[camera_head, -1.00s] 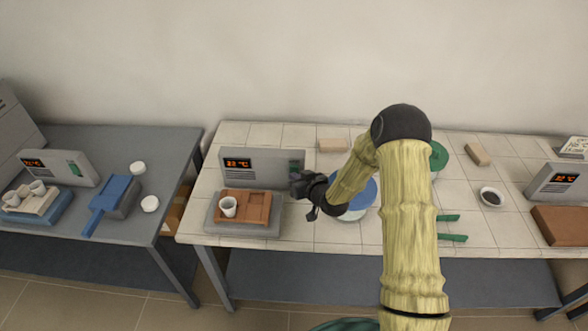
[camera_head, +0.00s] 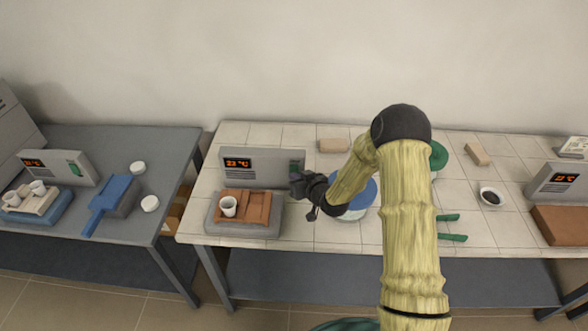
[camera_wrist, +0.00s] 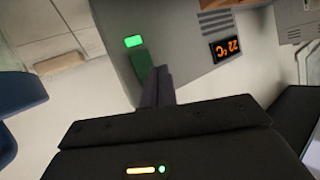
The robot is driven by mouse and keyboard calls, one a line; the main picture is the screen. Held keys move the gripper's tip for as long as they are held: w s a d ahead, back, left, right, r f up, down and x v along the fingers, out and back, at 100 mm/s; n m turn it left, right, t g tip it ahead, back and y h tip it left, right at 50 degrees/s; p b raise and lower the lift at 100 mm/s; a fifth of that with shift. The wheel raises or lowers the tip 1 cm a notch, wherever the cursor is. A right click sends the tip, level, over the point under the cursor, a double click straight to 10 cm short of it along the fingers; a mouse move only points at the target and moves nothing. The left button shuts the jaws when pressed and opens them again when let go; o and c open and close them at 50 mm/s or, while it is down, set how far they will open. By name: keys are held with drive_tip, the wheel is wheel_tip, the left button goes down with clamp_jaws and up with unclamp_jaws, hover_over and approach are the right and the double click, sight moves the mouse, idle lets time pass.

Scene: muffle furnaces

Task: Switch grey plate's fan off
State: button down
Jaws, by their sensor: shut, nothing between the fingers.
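The grey plate (camera_head: 212,222) lies on the tiled table in front of a grey control box (camera_head: 262,162) with an orange display. A brown tray (camera_head: 258,208) with a white cup (camera_head: 228,206) rests on it. In the wrist view the box face (camera_wrist: 185,65) shows a lit green lamp (camera_wrist: 133,41) beside a green rocker switch (camera_wrist: 141,64). My gripper (camera_wrist: 157,80) is shut and empty, its tips right at the switch's lower end; I cannot tell whether they touch.
A blue round thing (camera_head: 362,195) is just right of my gripper, partly behind my arm. A tan block (camera_head: 332,145) lies behind. Another control box (camera_head: 556,182) stands far right. A grey table (camera_head: 100,140) at left holds a third box (camera_head: 60,166).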

drive_tip(key=shift+w, duration=0.1)
idle(0.6)
drive_tip(key=shift+w, duration=0.4)
drive_tip(key=shift+w+r+b, duration=0.1)
drive_tip(key=shift+w+b, duration=0.2)
idle(0.7)
drive_tip(key=shift+s, duration=0.2)
drive_tip(key=shift+s, duration=0.55)
